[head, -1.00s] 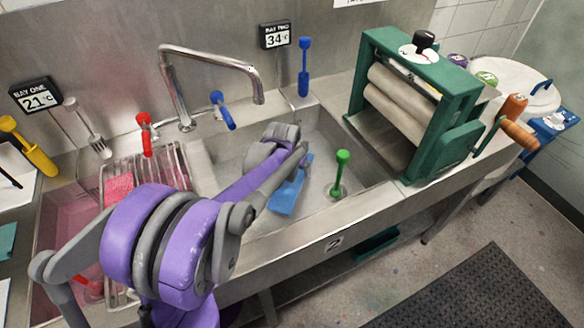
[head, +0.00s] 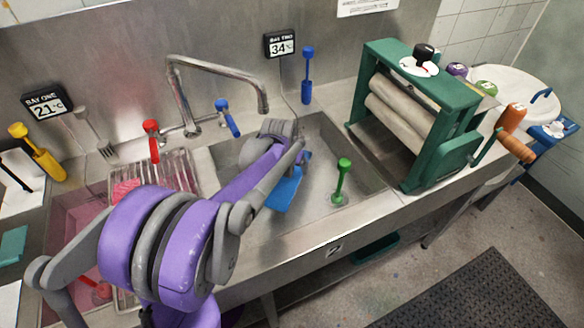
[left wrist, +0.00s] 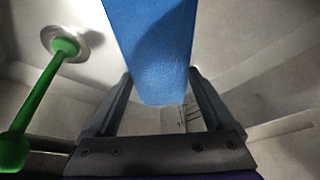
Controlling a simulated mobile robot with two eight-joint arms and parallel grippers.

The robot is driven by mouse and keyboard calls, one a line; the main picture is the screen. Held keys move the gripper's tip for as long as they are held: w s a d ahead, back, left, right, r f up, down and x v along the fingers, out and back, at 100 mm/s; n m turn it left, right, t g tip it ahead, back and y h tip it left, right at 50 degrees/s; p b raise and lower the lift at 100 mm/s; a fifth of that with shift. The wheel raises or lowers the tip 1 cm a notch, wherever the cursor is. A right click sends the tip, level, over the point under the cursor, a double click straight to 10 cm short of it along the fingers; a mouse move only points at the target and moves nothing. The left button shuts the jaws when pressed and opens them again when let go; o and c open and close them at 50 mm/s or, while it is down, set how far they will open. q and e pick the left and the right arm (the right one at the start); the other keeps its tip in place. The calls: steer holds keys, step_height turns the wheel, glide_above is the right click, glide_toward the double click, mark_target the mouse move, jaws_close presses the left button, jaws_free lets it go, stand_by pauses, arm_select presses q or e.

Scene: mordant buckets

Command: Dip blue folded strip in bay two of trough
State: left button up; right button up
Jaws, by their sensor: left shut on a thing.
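The blue folded strip (head: 285,194) hangs tilted inside bay two (head: 320,215) of the steel trough, low in the bay. I cannot tell whether its end is under liquid. My left arm reaches over the trough from the left and partly covers the strip in the head view. In the left wrist view my left gripper (left wrist: 160,82) is shut on the strip (left wrist: 152,35), one finger on each side. A green-handled plug (head: 342,182) stands in bay two to the right of the strip; it also shows in the left wrist view (left wrist: 40,100). My right gripper is out of view.
The faucet (head: 215,64) arches behind the bays. Bay one (head: 62,215) at left holds pink liquid, a rack (head: 180,170) and a red plug. A green roller wringer (head: 445,90) stands right of bay two. A display (head: 281,46) marks bay two.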

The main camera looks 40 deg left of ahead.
arm_select(q)
steer(key=shift+r+p, duration=2.2)
steer(key=shift+r, duration=1.7)
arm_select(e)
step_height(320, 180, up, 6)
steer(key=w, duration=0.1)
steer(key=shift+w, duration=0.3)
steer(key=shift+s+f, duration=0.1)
arm_select(q)
step_height(320, 180, up, 5)
steer(key=p, duration=0.3)
glide_above(292, 170)
steer(key=shift+w+f, duration=0.1)
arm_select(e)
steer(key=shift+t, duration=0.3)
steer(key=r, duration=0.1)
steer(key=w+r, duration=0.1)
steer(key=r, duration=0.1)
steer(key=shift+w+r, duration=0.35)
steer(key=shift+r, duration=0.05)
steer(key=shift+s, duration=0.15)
